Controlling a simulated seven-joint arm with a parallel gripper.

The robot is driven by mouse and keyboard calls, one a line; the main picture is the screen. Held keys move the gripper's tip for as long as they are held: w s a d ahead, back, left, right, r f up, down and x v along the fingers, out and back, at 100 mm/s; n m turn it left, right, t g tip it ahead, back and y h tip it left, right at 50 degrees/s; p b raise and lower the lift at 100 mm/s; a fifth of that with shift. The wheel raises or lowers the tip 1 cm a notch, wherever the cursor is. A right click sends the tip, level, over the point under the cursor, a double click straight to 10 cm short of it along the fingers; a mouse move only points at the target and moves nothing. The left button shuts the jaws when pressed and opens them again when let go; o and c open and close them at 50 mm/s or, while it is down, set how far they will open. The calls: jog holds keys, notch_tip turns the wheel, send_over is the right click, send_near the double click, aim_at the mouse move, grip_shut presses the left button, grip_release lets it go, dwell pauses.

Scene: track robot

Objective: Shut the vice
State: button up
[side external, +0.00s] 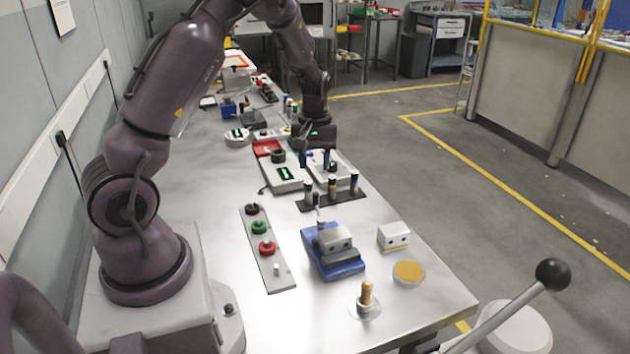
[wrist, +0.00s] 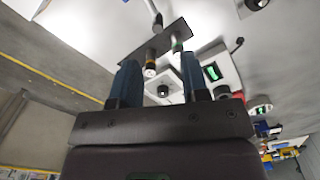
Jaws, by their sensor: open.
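The vice (side external: 336,266) has a blue base with grey parts on top. It sits near the front of the bench in the side view, and a pale block with two dark round marks shows on it. I cannot tell how wide its jaws stand. My gripper (side external: 316,157) is farther back along the bench, apart from the vice, over a white box with a dark round part. In the wrist view my gripper (wrist: 160,75) has its two blue fingers spread, with nothing held between them. I cannot make out the vice in the wrist view.
Several upright cylinders stand in a dark strip (side external: 318,203) between my gripper and the vice. A grey strip (side external: 281,283) with black, green and red rings lies left of the vice. A white block (side external: 393,236), a yellow-topped disc (side external: 409,273) and a wooden peg (side external: 366,293) stand nearby.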

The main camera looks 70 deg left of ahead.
notch_tip(320, 180, up, 3)
jog(key=shift+f, duration=0.15)
jog(key=s+d+r+m+t, duration=0.2)
jog(key=s+d+r+m, duration=0.4)
jog(key=d+r, duration=0.3)
jog(key=s+d+r+m+t, duration=0.3)
jog(key=s+d+r+m, duration=0.3)
jog(key=d, duration=0.7)
notch_tip(320, 180, up, 3)
jog(key=s, duration=0.2)
jog(key=shift+s+d+m+t, duration=0.3)
jog(key=shift+s+d, duration=0.05)
